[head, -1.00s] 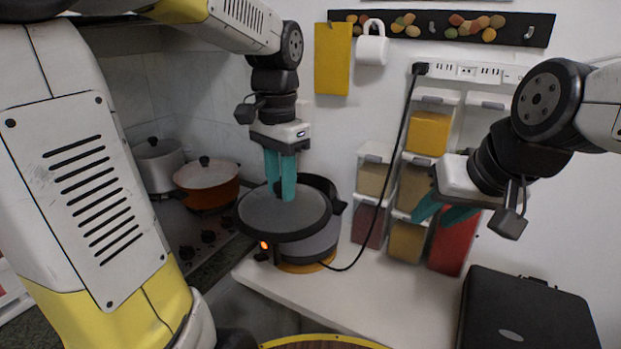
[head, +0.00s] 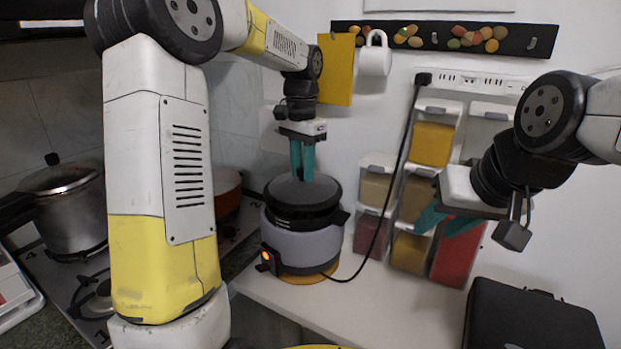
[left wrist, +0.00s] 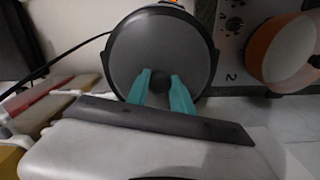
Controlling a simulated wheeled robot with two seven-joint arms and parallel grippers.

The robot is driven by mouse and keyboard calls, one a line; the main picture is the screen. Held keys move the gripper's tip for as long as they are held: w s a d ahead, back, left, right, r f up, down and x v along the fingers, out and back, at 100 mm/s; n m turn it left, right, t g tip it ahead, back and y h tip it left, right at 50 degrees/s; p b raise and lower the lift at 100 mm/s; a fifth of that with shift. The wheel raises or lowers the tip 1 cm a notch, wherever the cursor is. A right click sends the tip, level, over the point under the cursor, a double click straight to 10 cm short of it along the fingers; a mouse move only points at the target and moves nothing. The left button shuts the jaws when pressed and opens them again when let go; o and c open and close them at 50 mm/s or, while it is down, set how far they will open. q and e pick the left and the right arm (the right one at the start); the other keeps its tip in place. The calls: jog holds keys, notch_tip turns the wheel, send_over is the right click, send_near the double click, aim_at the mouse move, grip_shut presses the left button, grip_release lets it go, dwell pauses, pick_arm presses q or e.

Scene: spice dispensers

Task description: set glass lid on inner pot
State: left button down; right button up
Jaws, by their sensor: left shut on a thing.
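The lid (head: 290,191), a dark round disc, is roughly level over the grey cooker (head: 298,242) on the white counter. My left gripper (head: 303,178) points down from above and is shut on the lid's knob. In the left wrist view the lid (left wrist: 160,50) fills the upper middle, with the fingertips (left wrist: 160,88) on either side of the dark knob. The lid hides the inner pot's opening; I cannot tell whether its rim touches the pot. My right gripper (head: 444,220) has its teal fingers apart and empty, in front of the dispensers.
Spice dispensers (head: 432,144) are on the wall right of the cooker, with a black cable (head: 398,165) between. A black case (head: 530,318) is at lower right. A steel pot (head: 65,212) and an orange pan (head: 228,190) are on the stove at left.

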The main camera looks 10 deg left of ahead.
pick_arm(q)
jog(key=shift+s+f, duration=0.1)
jog(key=shift+f, duration=1.2)
jog(key=c, duration=1.1)
grip_release()
jog(key=shift+f, duration=0.1)
jog(key=shift+s, duration=0.1)
jog(key=shift+d, duration=0.1)
